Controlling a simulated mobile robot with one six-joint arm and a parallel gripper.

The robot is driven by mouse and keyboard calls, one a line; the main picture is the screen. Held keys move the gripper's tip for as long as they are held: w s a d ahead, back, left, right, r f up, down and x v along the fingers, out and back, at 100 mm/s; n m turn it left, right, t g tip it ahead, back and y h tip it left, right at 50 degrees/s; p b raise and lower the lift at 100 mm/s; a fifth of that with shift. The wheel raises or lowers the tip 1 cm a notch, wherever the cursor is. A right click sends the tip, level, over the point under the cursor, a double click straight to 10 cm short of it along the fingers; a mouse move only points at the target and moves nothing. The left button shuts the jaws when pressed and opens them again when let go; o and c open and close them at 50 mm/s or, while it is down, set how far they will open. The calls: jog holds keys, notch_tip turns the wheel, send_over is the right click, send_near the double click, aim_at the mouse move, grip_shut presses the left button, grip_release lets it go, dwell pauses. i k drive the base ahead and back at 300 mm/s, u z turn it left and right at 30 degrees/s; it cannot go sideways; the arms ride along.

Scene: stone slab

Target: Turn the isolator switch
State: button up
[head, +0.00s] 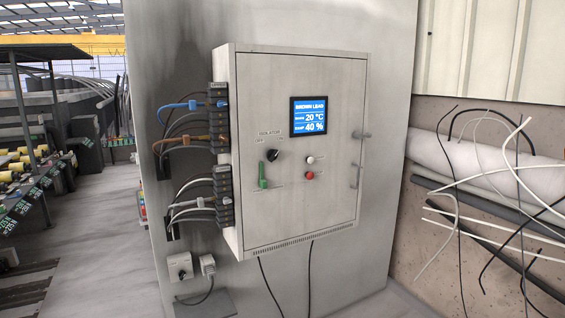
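The isolator switch (273,155) is a small black rotary knob on the front door of a grey control cabinet (260,215). It sits under the printed word ISOLATOR, with OFF marked at its upper left. The knob is too small to tell exactly where it points. A green upright handle (263,176) is just below and left of it. My gripper is not in view.
A blue display (308,116) reads BROWN LEAD, 20 °C and 40 %. A white button (310,160) and a red button (310,175) sit below. Terminal blocks with cables (222,190) line the cabinet's left side. Loose wires (490,200) hang at right.

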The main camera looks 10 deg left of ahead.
aim_at(272, 154)
jog(key=z, duration=0.7)
jog(key=k, duration=0.25)
jog(key=u, duration=2.6)
jog(key=i, duration=0.95)
jog(key=u, duration=0.1)
jog(key=k, duration=0.3)
jog(key=u, duration=0.1)
